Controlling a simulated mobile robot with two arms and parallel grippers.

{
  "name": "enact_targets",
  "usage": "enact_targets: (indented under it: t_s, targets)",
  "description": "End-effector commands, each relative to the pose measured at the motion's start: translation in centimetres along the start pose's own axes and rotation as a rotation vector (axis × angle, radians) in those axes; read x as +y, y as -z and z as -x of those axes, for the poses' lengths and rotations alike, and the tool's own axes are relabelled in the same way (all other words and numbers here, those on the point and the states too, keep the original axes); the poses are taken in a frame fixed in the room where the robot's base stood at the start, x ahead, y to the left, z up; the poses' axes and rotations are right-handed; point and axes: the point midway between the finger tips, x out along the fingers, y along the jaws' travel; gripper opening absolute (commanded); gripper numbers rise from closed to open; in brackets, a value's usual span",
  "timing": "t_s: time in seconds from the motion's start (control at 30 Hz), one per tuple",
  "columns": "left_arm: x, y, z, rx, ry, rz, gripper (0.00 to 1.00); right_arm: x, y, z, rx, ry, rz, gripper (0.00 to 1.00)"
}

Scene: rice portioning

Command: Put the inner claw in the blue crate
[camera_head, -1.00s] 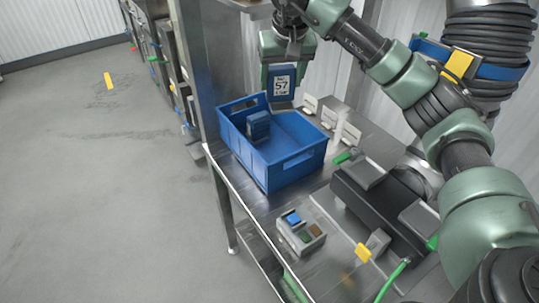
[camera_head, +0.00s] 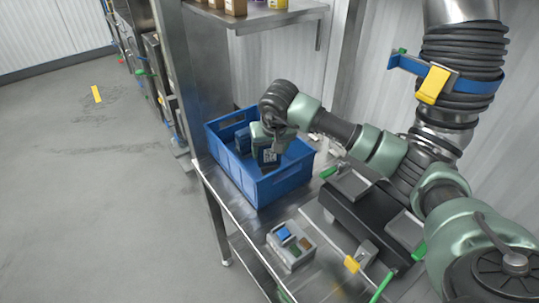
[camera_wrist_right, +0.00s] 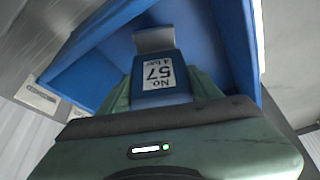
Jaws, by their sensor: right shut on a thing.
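My left gripper is not in view.
Another dark blue block (camera_head: 242,140) stands in the crate, left of the claw. A grey box with coloured buttons (camera_head: 290,245) and a dark machine with grey pads (camera_head: 365,215) are on the steel table.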

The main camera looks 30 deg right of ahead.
Motion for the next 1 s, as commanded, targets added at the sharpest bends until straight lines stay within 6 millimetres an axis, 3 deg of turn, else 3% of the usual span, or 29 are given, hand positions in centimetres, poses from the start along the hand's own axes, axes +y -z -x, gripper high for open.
enact_targets:
  t_s: [0.2, 0.57, 0.6, 0.63, 1.0]
  targets:
    - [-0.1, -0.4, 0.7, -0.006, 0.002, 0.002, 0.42, 0.0, -0.9, -2.3, 0.001, 0.0, -0.001, 0.0]
    - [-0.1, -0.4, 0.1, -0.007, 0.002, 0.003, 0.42, 0.0, -1.1, -2.8, 0.002, 0.0, 0.0, 0.0]
    - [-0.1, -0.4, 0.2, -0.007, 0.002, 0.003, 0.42, 0.0, -1.2, -2.7, -0.001, -0.001, 0.0, 0.75]
    - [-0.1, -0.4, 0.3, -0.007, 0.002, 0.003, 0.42, 0.0, -1.2, -2.7, -0.001, -0.001, 0.0, 0.83]
    - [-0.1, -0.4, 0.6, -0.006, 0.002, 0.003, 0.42, 0.0, -1.0, -2.4, -0.001, -0.001, 0.0, 0.85]
